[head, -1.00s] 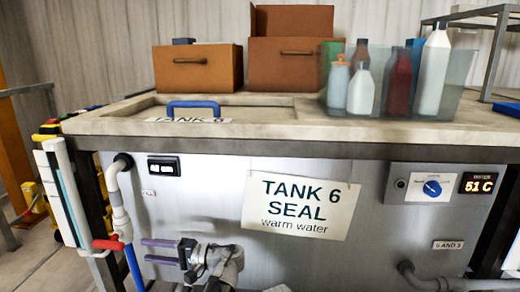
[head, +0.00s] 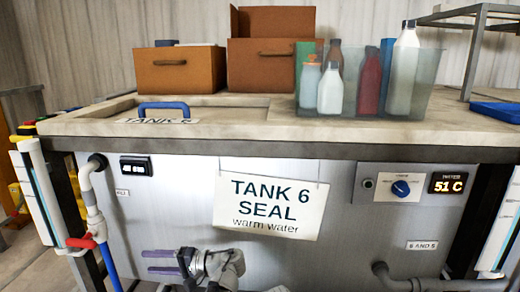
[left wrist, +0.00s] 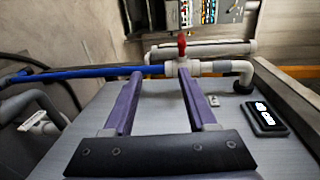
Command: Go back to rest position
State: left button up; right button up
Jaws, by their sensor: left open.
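My left gripper (head: 147,262) is in front of the grey tank front, low in the head view. Its two purple fingers are apart with nothing between them; they also show open in the left wrist view (left wrist: 160,76). In the left wrist view, a white pipe (left wrist: 215,66) with a red valve handle (left wrist: 182,45) runs beyond the fingertips. In the head view, the same red handle (head: 80,243) is to the left of the fingers, apart from them in the picture. My right gripper is not in view.
The tank front carries a TANK 6 SEAL sign (head: 269,206) and a display (head: 455,183) reading 51 C. The top (head: 80,124) holds a blue handle (head: 163,105), brown boxes (head: 180,70) and a clear bin of bottles (head: 430,95). A grey pipe (head: 400,282) is at lower right.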

pick_arm(q)
jog(key=s+d+f+m+g+h, duration=0.1)
jog(key=s+d+f+h, duration=0.6)
jog(key=d+f, duration=0.35)
jog(key=s+d+f+m+h, duration=0.2)
jog(key=s+d+f+h, duration=0.6)
jog(key=d, duration=0.3)
notch_tip(320, 180, up, 36)
jog(key=d+p, duration=0.1)
jog(key=p, duration=3.6)
jog(key=shift+w+g, duration=0.3)
jog(key=shift+w, duration=0.05)
